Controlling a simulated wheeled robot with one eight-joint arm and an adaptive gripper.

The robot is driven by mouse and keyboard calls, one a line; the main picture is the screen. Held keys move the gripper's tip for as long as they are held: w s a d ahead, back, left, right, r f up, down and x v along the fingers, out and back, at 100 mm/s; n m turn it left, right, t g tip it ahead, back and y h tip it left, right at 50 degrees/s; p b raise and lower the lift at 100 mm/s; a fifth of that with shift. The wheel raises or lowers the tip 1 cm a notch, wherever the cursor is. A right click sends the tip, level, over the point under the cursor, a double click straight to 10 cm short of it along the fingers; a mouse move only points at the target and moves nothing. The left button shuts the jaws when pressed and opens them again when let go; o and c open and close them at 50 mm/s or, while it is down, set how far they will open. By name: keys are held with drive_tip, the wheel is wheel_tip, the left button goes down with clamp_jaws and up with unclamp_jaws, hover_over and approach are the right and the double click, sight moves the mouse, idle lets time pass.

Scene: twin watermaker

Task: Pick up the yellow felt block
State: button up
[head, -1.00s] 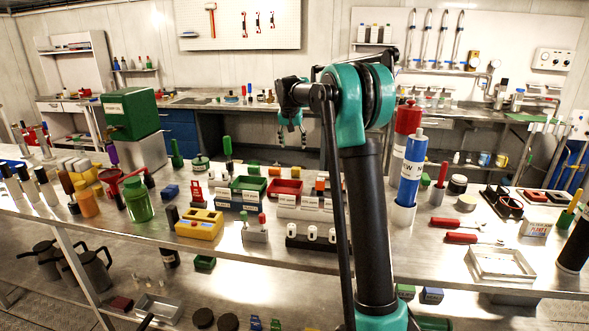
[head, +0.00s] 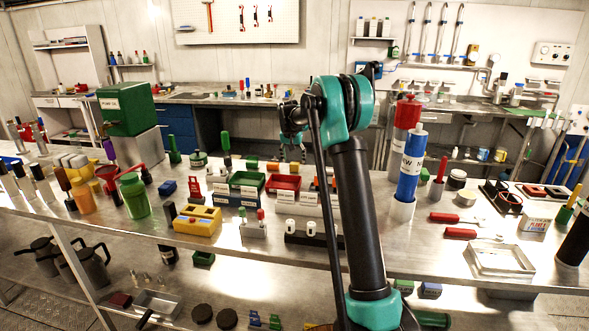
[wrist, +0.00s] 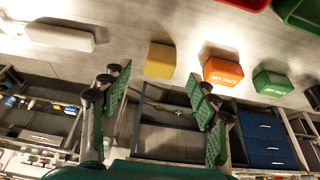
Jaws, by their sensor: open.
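The yellow felt block (wrist: 160,60) shows in the wrist view as a plain yellow block on the pale bench top. It lies beyond the fingertips and between their lines, apart from both. My gripper (wrist: 158,88) is open and empty, with green pads on its two fingers. In the head view my gripper (head: 293,151) hangs over the back edge of the front bench, partly behind my arm. The yellow block is hard to make out in the head view.
An orange block (wrist: 222,73) and a green block (wrist: 272,82), both labelled, stand right of the yellow block in the wrist view. A white cylinder (wrist: 60,37) lies to the left. Red (head: 284,182) and green bins (head: 247,180) stand nearby on the bench.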

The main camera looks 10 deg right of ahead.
sight(295, 163)
drive_tip(key=x, duration=0.5)
drive_tip(key=shift+w+d, duration=0.1)
drive_tip(key=shift+w, duration=0.1)
drive_tip(key=shift+c, duration=0.4)
drive_tip(key=shift+r, duration=0.1)
drive_tip(key=c, duration=0.9)
